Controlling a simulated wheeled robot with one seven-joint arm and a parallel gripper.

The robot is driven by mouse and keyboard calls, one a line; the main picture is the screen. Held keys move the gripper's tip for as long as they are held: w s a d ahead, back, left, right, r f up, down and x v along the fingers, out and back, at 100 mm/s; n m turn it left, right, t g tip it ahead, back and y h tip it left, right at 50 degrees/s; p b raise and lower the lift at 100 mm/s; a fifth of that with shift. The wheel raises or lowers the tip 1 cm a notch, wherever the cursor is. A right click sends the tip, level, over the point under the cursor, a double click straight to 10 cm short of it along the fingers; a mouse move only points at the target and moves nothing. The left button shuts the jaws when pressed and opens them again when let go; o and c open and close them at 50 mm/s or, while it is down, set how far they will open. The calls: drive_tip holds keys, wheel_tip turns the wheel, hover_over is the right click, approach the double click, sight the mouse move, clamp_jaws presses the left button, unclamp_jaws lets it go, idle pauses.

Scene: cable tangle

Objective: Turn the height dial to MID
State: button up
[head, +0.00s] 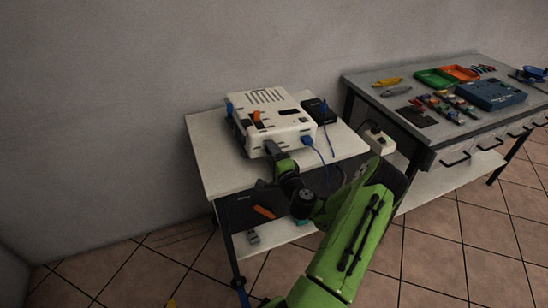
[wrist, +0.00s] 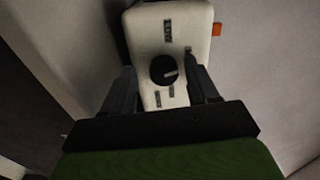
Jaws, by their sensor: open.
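The height dial (wrist: 157,65) is a round black knob with a pale pointer mark, in the wrist view. It sits on a white panel (wrist: 145,30) with several small dark labels around it, too blurred to read. The pale mark points to the right. My gripper (wrist: 163,72) is open, with one finger on each side of the dial and a gap visible on both sides. In the head view my gripper (head: 272,150) is at the front side of the white device (head: 275,112), and the dial cannot be made out there.
The device stands on a white table (head: 222,178), with an orange part (head: 256,117) on top and blue cables at its front right. A black box (head: 314,107) lies beside it. A grey workbench (head: 400,108) with trays and tools stands to the right.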

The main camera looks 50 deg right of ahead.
drive_tip(key=p+v, duration=0.6)
drive_tip(key=v, duration=0.9)
drive_tip(key=shift+s+a, duration=0.15)
drive_tip(key=shift+s, duration=0.15)
